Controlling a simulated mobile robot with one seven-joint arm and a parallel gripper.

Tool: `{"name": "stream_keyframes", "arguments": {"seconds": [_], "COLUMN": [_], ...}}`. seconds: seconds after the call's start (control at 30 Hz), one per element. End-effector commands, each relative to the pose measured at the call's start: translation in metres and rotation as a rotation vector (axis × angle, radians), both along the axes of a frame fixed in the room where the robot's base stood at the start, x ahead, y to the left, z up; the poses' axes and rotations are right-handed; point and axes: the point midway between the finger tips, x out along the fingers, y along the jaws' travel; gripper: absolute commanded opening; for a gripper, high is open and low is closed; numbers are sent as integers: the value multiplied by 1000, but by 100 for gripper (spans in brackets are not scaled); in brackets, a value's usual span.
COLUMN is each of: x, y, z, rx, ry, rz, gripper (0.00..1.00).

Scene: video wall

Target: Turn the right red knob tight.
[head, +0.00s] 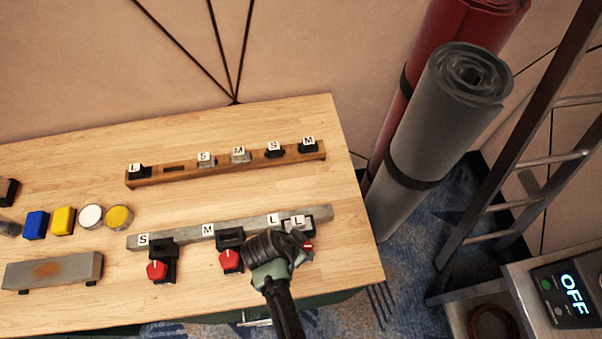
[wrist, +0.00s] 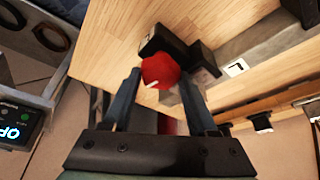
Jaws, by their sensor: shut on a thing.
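The right red knob (wrist: 160,69) sits on a black clamp (wrist: 172,44) at the end of a grey metal bar (wrist: 262,38) in the wrist view. My gripper (wrist: 159,77) has one finger on each side of the knob and is shut on it. A pale pointer mark shows on the knob's near edge. In the head view only a sliver of this knob (head: 308,246) shows beside my gripper (head: 298,255), which hides the rest. I cannot tell how tight the knob is.
Two other red knobs, a left one (head: 157,270) and a middle one (head: 231,261), sit on clamps along the same bar. A wooden rail (head: 222,166) with lettered blocks lies behind. The table's right edge is close; rolled mats (head: 447,110) and a ladder (head: 520,130) stand beyond it.

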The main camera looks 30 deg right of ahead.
Motion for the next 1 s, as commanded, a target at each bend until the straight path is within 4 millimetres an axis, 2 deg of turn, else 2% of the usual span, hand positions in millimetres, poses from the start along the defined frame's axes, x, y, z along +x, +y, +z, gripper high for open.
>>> {"name": "stream_keyframes", "arguments": {"seconds": [0.47, 0.5, 0.6, 0.63, 1.0], "x": [-1, -1, -1, -1, 0], "y": [1, 1, 1, 1, 2], "z": [-1, -1, -1, -1, 3], "rx": [4, 3, 3, 3, 1], "ry": [1, 1, 1, 1, -1], "rz": [-14, -14, -13, -13, -10], "gripper": [3, 66, 84, 89, 89]}}
